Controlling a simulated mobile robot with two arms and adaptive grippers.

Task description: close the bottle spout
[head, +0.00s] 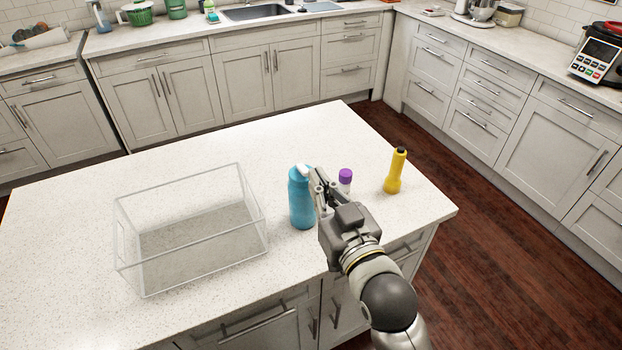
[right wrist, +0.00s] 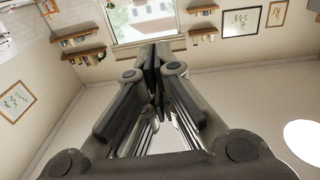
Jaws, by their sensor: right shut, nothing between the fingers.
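A blue bottle (head: 300,203) stands upright on the island counter, with a white spout (head: 303,170) at its top. My right gripper (head: 314,183) is at the bottle's upper right side, close to the spout. Whether it touches the spout or bottle I cannot tell. In the right wrist view the gripper (right wrist: 156,65) has its fingers together with nothing between them. The bottle does not show in that view. The spout's exact angle is hard to make out at this size. My left gripper is not in view.
A clear open bin (head: 190,272) stands left of the bottle on the island counter (head: 60,250). A purple-capped white container (head: 345,178) stands just behind my right gripper. The counter's left and back are clear.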

